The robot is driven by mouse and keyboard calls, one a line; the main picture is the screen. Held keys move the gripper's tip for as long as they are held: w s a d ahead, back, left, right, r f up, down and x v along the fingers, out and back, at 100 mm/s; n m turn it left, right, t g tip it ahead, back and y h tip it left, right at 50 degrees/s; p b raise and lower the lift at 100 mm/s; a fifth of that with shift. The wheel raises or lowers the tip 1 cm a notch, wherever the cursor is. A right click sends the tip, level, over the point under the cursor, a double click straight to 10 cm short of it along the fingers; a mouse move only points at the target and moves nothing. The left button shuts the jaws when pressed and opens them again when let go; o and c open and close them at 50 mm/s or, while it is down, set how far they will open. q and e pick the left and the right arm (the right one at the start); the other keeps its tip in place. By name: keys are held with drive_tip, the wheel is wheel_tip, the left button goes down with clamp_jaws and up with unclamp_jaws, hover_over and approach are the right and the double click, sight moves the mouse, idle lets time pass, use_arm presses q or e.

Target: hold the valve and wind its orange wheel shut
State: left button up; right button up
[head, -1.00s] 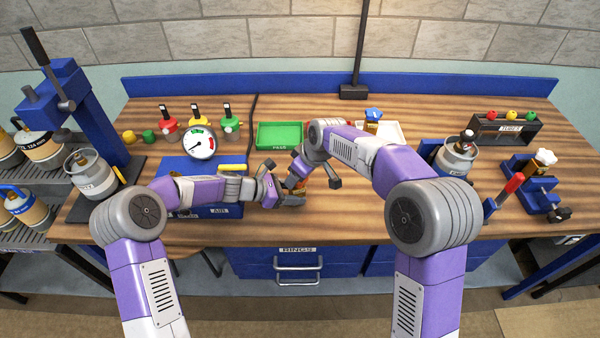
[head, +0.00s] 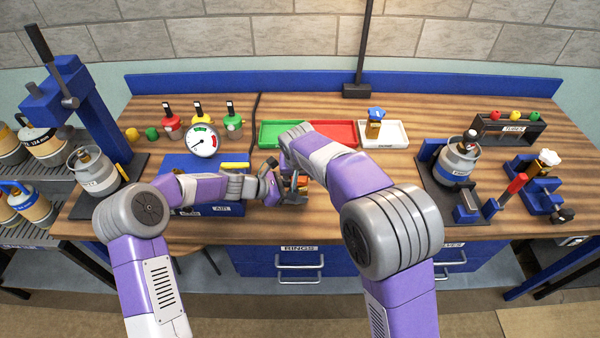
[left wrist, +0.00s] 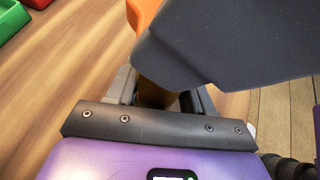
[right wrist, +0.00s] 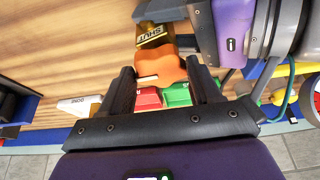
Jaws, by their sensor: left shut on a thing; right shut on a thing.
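The valve has a brass body (right wrist: 152,42) with a "SHUT" label, which shows in the right wrist view. Its orange wheel (right wrist: 166,68) sits below that label in the picture. My left gripper (left wrist: 165,90) is shut on the brass body and holds it above the bench. My right gripper (right wrist: 161,75) is shut on the orange wheel, one finger on each side. In the left wrist view a dark finger of my right gripper covers much of the valve. In the head view my grippers meet at mid-bench, and the valve is mostly hidden.
A blue box with a dial gauge (head: 202,141) stands left of the grippers. Green (head: 269,134), red (head: 346,128) and white (head: 397,142) trays lie behind. A blue-topped valve (head: 375,123) stands in the white tray. A grey cylinder (head: 456,163) stands right.

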drive_tip(key=shift+m, duration=0.5)
drive_tip(key=shift+h, duration=0.3)
drive_tip(key=o, duration=1.1)
drive_tip(key=shift+c, duration=0.2)
drive_tip(key=shift+a, duration=0.1)
